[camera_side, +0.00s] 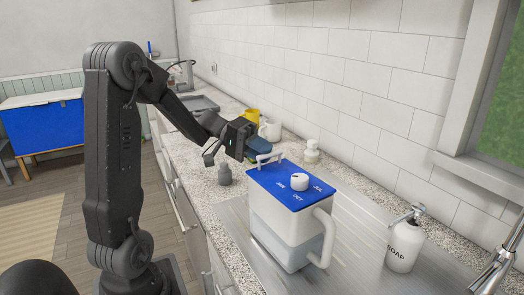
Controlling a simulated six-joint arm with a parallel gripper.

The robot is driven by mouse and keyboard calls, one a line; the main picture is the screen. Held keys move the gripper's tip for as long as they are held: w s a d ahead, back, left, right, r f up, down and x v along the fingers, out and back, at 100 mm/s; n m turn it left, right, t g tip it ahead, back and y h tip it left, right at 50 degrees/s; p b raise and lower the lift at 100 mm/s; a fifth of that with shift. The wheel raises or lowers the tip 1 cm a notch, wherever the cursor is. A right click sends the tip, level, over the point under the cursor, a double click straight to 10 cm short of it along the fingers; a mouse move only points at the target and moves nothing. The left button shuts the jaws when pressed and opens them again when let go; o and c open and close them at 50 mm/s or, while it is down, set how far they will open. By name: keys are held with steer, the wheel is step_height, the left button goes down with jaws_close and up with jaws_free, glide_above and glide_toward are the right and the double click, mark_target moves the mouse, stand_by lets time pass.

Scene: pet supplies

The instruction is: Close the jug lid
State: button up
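The jug (285,225) is a translucent white container with liquid in it and a white handle on its right side. It stands upright on the grey metal drainboard. Its blue lid (276,182) lies across the top, with a white round knob and month lettering. A white bar-like part (270,157) shows at the lid's far left edge; I cannot tell whether it is a raised flap or spout. My gripper (247,150) is above the counter, just beyond and left of the lid, apparently apart from it. Its fingers are too small and dark to show their opening.
A soap bottle (404,247) stands right of the jug, near a metal tap (497,262). A small grey object (224,174) is on the counter below my gripper. A white bottle (312,152), yellow item (250,117) and white mug (270,131) stand behind. The tiled wall bounds the back.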

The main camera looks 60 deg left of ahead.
steer(key=shift+o, duration=0.9)
steer(key=shift+f, duration=0.4)
steer(key=v, duration=1.2)
steer(key=shift+r, duration=0.3)
